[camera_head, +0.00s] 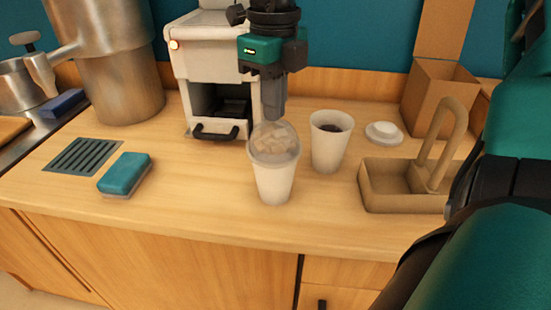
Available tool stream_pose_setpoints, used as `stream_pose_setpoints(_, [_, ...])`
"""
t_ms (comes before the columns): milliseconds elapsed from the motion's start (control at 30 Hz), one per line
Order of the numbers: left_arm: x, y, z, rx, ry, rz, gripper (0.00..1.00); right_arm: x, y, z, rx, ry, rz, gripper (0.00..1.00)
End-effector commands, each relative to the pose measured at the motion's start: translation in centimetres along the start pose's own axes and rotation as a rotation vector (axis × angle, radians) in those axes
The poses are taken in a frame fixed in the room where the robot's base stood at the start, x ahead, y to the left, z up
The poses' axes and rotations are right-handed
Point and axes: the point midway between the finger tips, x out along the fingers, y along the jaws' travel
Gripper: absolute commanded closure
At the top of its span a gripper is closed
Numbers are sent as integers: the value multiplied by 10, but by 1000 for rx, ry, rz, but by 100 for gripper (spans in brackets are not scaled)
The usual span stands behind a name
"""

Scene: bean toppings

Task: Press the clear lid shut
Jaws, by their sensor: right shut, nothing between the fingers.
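A white cup (273,185) stands on the wooden counter near the middle. A clear domed lid (273,137) sits over its top, with pale brownish contents showing through it. I cannot tell whether the lid's rim is fully seated on the cup. My right gripper (272,108) points down just above and seemingly a little behind the lid. Its fingers are together with nothing between them, and I cannot tell whether the tips touch the dome. My left gripper is out of view.
A second white cup (328,145) with dark contents stands close on the right, uncovered. A white lid (384,133) lies behind a tan carrier (402,190). A white machine (205,70) stands behind. A teal sponge (124,173) lies left. The counter's front strip is clear.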

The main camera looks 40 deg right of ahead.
Motion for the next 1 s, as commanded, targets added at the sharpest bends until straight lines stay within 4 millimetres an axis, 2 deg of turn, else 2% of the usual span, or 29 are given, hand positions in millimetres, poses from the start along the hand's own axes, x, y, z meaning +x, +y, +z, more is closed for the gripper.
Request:
stream_pose_setpoints(767, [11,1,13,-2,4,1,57,19,0,0,0,0,0,100])
stream_pose_setpoints(1000, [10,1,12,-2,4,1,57,17,0,0,0,1,0,100])
